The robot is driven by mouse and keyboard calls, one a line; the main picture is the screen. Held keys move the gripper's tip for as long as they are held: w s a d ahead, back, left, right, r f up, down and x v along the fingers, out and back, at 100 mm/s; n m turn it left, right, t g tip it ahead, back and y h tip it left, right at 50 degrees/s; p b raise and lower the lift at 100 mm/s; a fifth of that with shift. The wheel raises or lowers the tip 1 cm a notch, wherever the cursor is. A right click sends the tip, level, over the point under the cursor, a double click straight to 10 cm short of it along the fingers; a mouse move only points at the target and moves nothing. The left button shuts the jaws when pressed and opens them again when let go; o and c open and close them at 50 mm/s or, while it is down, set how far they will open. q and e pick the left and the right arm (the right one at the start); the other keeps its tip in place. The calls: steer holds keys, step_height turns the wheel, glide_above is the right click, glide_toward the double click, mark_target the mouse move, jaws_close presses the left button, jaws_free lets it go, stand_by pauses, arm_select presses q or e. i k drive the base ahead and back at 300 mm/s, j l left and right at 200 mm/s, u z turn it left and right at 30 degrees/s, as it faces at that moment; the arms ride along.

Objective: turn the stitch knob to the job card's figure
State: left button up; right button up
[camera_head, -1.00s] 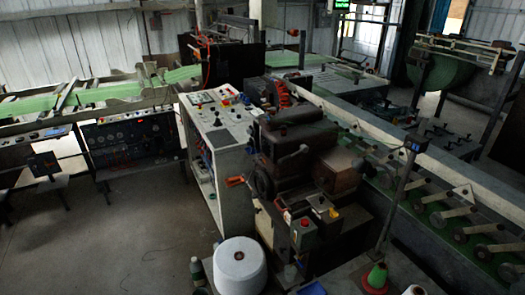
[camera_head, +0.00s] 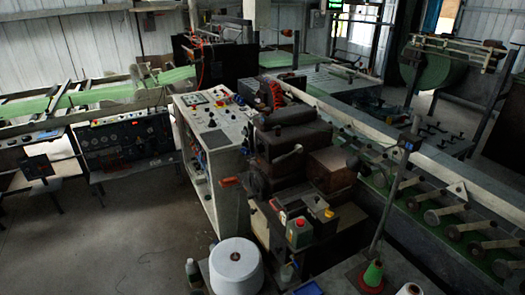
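A pale control console (camera_head: 218,133) stands in the middle, with several dark knobs, coloured buttons and small cards or labels on its sloping top. The black knobs (camera_head: 212,123) are too small to read, and I cannot tell which one is the stitch knob. A white label or card (camera_head: 191,100) lies at the far left of the console top; I cannot read any figure on it or tell whether it is the job card. Neither of my grippers is in view.
A dark sewing machine (camera_head: 290,145) stands right of the console. A push-button box (camera_head: 299,233) and a white thread cone (camera_head: 237,268) are in front. A roller conveyor (camera_head: 440,190) runs along the right. Bare floor (camera_head: 110,245) lies at the left front.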

mark_target(258, 149)
steer(key=i+j, duration=0.45)
steer(key=j, duration=0.15)
steer(key=i+j, duration=0.45)
steer(key=j, duration=0.15)
steer(key=i+j, duration=0.95)
steer(key=j, duration=0.25)
